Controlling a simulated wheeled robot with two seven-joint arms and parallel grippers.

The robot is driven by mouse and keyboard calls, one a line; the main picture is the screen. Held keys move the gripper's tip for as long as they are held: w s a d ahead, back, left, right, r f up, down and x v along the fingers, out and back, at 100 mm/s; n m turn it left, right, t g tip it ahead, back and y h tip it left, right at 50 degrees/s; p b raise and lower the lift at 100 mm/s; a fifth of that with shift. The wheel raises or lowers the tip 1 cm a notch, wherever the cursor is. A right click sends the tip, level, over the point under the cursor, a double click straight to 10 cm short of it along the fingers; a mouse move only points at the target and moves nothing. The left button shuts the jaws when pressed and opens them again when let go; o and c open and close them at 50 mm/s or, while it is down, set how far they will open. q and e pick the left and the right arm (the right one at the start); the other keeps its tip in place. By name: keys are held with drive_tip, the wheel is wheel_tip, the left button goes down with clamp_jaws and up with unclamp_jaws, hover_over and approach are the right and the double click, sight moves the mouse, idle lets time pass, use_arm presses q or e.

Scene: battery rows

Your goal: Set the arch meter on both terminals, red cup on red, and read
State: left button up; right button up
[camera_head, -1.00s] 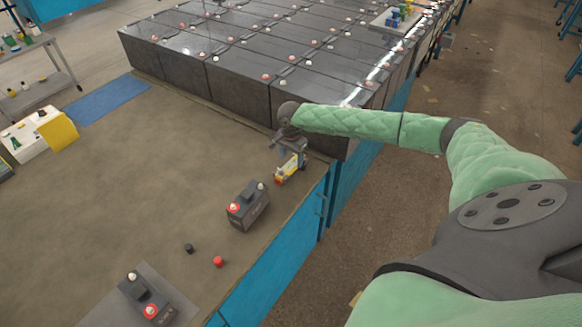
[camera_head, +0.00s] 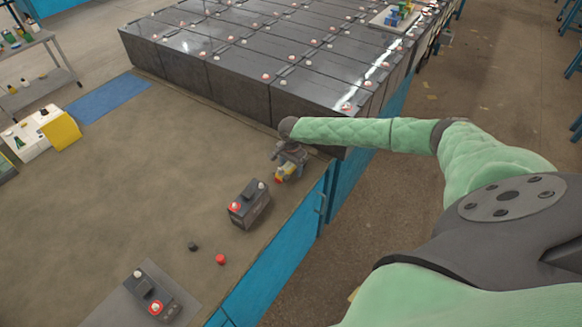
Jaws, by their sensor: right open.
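A small yellow and pale device with a red end, apparently the arch meter (camera_head: 285,172), stands on the bench near its right edge, by the big battery block. My right gripper (camera_head: 289,160) is open, down at the meter from above, and hides much of it; I cannot tell if the fingers touch it. A dark battery (camera_head: 248,207) stands just in front of the meter, with a red-ringed terminal (camera_head: 235,206) at left and a pale terminal (camera_head: 261,185) at right. A second battery (camera_head: 148,296) has a pale terminal at left and a red one at right. My left gripper is not in view.
A black cap (camera_head: 193,246) and a red cap (camera_head: 220,259) lie between the two batteries. The second battery sits on a grey mat (camera_head: 110,312). The large battery block (camera_head: 240,88) rises behind my right gripper.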

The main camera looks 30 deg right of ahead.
drive_tip(key=shift+f+p, duration=0.3)
drive_tip(key=shift+p, duration=0.05)
idle(0.4)
drive_tip(key=c, duration=1.3)
drive_tip(key=shift+r, duration=0.1)
